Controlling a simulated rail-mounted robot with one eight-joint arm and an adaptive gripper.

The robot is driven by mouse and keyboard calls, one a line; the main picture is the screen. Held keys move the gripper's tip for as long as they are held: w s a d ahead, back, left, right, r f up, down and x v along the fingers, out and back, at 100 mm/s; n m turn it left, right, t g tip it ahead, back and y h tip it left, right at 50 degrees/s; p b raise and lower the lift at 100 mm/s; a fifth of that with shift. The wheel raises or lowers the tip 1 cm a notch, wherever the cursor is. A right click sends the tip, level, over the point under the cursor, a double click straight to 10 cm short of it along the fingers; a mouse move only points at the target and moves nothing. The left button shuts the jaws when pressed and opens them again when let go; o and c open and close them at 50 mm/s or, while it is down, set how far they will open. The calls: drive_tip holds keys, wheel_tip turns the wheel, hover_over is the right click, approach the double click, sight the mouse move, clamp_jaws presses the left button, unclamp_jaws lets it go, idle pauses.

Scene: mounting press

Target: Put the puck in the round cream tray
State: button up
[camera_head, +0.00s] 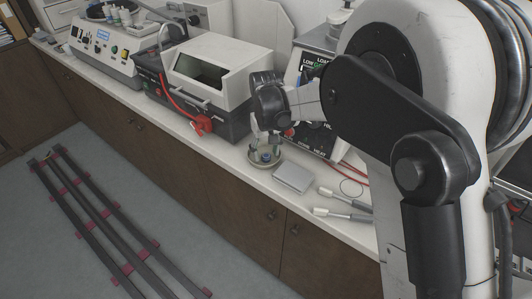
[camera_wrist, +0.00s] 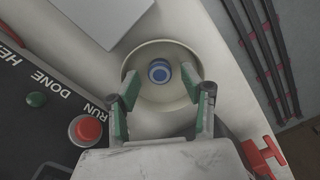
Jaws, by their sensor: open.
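The round cream tray (camera_wrist: 150,101) sits on the bench and also shows in the head view (camera_head: 254,163). The puck (camera_wrist: 159,72), blue with a pale ring, lies inside the tray, towards its upper middle in the wrist view. It shows small in the head view (camera_head: 266,157). My gripper (camera_wrist: 158,79) is open and empty, low over the tray, with one green-padded finger on each side of the puck and a gap to it. In the head view my gripper (camera_head: 265,140) is just above the tray and partly hides it.
A flat grey-white block (camera_head: 293,177) lies right of the tray. Two white-ended tools (camera_head: 335,213) lie farther right. A box-shaped machine (camera_head: 208,75) stands behind left. The panel with a red button (camera_wrist: 85,130) is close beside my gripper. The bench's front edge is near the tray.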

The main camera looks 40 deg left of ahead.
sight(267, 156)
wheel_tip(267, 156, up, 11)
idle(0.4)
drive_tip(key=shift+d+r, duration=0.1)
drive_tip(key=shift+r, duration=0.05)
drive_tip(key=w+d+r+m+t, duration=0.15)
drive_tip(key=d+r, duration=0.25)
drive_tip(key=d, duration=0.6)
drive_tip(key=d+r+m+y, duration=0.15)
drive_tip(key=d+r, duration=0.25)
drive_tip(key=d, duration=0.7)
drive_tip(key=w+d+r+m+t, duration=0.15)
drive_tip(key=d+r, duration=0.35)
drive_tip(key=d, duration=0.5)
drive_tip(key=s+d+f+m+t, duration=0.1)
drive_tip(key=s+d+m, duration=0.1)
drive_tip(key=s+d, duration=0.3)
drive_tip(key=s+d+f+m+t+h, duration=0.1)
drive_tip(key=s+d, duration=0.5)
drive_tip(key=d, duration=0.6)
drive_tip(key=s+d+f+m+t, duration=0.2)
drive_tip(key=s+d, duration=0.3)
drive_tip(key=d, duration=0.3)
drive_tip(key=shift+s+d+f+m, duration=0.15)
drive_tip(key=shift+d+m, duration=0.15)
drive_tip(key=shift+m, duration=0.55)
drive_tip(key=shift+h, duration=0.25)
